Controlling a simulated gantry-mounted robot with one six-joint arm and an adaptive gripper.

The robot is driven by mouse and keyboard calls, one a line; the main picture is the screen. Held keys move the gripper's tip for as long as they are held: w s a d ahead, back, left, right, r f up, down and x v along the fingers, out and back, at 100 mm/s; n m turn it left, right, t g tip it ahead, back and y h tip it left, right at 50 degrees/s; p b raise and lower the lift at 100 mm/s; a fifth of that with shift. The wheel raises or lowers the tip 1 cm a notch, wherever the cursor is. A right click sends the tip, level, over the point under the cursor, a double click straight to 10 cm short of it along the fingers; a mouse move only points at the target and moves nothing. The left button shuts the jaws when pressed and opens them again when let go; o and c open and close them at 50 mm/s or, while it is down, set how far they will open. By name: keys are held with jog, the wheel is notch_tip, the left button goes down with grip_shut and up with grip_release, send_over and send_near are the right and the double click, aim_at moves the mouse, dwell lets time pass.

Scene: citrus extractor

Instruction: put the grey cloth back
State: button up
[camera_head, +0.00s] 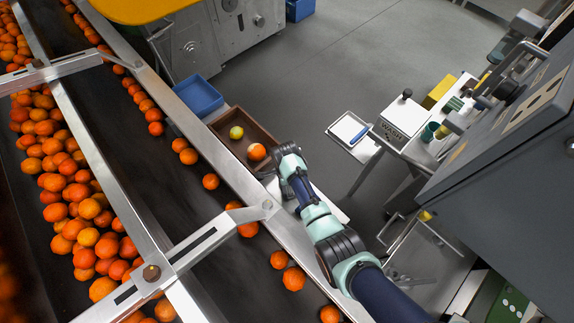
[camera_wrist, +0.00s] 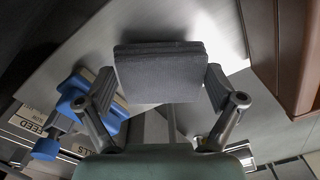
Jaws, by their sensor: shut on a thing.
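My gripper (camera_wrist: 160,88) is shut on the grey cloth (camera_wrist: 160,70), a folded dark grey block held between the two fingers in the wrist view. Behind the cloth is a pale metal surface (camera_wrist: 90,40); I cannot tell whether the cloth touches it. In the head view my gripper (camera_head: 268,174) is beside the conveyor's metal edge, just below the brown tray (camera_head: 222,122). The cloth cannot be made out there.
The brown tray holds a yellow-green fruit (camera_head: 236,132) and an orange one (camera_head: 256,152). A blue bin (camera_head: 199,96) stands beyond it. Loose oranges (camera_head: 210,181) lie on the conveyor. Blue-handled parts (camera_wrist: 72,100) and a "FEED" label (camera_wrist: 30,118) are left in the wrist view.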

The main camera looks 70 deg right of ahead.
jog(key=shift+f+b, duration=0.7)
jog(key=shift+f, duration=0.25)
jog(key=o, duration=1)
notch_tip(320, 180, up, 10)
jog(key=shift+r, duration=0.1)
